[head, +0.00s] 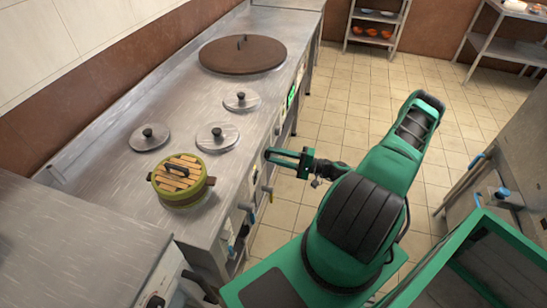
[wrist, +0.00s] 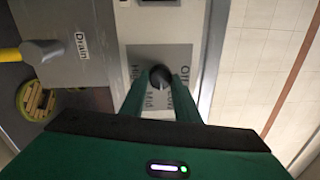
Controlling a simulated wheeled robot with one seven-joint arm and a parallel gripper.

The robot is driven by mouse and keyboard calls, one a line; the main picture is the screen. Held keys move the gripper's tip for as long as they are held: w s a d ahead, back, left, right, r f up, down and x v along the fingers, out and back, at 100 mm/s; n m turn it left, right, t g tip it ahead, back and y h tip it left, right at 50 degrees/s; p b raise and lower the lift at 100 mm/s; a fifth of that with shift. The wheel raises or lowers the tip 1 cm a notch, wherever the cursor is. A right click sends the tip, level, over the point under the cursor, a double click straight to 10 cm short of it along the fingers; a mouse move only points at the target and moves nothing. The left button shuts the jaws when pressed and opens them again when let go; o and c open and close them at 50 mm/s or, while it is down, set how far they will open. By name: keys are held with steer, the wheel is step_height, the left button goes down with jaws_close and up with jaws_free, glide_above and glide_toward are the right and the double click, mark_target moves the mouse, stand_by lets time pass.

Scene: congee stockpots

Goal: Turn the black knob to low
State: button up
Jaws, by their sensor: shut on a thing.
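The black knob (wrist: 160,76) sits on a grey label plate (wrist: 150,55) on the front panel of the stove, in the wrist view. My gripper (wrist: 159,84) is shut on the knob, with one green finger on each side of it. The plate carries sideways lettering, partly covered by the fingers; the knob's pointer direction cannot be made out. In the head view my gripper (head: 270,154) reaches the stove's front edge from the right, and I cannot make out the knob there.
The steel stove top (head: 185,95) holds round lids (head: 217,136), a large brown lid (head: 242,53) and a green pot with a slatted wooden lid (head: 180,178). A tap (wrist: 42,50) with a yellow handle is beside a "Drain" label (wrist: 82,44). Tiled floor (head: 345,85) lies open to the right.

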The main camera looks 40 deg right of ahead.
steer(key=n, duration=0.5)
steer(key=shift+s+a+f+y, duration=0.1)
steer(key=shift+y, duration=0.2)
steer(key=shift+n+g, duration=0.3)
steer(key=shift+n, duration=0.1)
steer(key=o, duration=0.9)
steer(key=shift+c, duration=0.2)
steer(key=shift+o, duration=0.9)
steer(key=v, duration=1)
steer(key=shift+s+d, duration=0.25)
